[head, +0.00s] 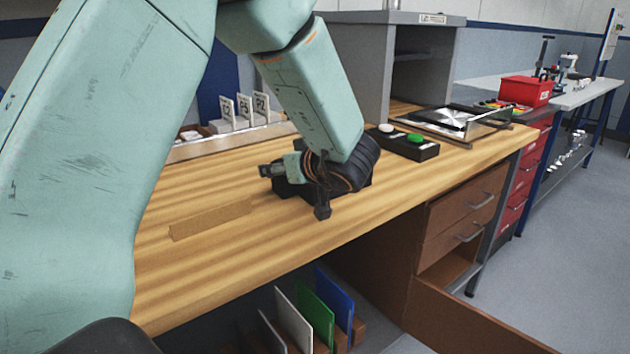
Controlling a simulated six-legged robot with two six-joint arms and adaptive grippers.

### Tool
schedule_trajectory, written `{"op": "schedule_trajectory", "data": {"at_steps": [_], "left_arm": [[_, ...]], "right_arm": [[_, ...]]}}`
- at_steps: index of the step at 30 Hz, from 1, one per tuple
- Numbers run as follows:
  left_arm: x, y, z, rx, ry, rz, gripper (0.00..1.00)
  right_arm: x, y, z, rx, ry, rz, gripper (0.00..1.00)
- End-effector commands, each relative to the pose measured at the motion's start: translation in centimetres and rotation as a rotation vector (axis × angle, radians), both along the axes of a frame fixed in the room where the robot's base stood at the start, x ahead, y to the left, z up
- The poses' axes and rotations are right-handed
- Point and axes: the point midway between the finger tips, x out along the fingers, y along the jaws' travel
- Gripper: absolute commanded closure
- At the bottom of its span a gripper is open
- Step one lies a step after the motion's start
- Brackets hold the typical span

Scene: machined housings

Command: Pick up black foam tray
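My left arm comes in from the left and reaches down to the wooden workbench. Its black gripper (294,190) is low over the bench top, near the middle of the view. A low black object (287,188), which looks like the black foam tray, shows beneath and beside the gripper. The wrist and fingers hide most of it, so its outline and contents are unclear. One fingertip points down at the near side of this object. I cannot tell whether the fingers are closed on it or only beside it. My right gripper is not in view.
A black box with white and green buttons (405,143) stands to the right of the gripper. Behind are labelled cards (244,108) and a grey cabinet (365,65). A flat wooden strip (211,219) lies at left. A drawer (455,310) is open below the front edge.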

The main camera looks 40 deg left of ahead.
Motion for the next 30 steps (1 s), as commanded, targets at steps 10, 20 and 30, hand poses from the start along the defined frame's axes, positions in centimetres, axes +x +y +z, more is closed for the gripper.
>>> {"op": "schedule_trajectory", "data": {"at_steps": [10, 20, 30], "left_arm": [[0.01, 0.03, 0.02, -0.001, 0.000, 0.000, 0.50], [-0.01, 0.01, -0.01, -0.001, 0.001, 0.000, 0.79], [0.01, 0.01, 0.01, -0.001, 0.000, 0.000, 0.98]], "right_arm": [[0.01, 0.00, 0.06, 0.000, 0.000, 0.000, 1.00], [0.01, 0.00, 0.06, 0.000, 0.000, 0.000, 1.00], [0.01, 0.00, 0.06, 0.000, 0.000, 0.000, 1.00]]}}
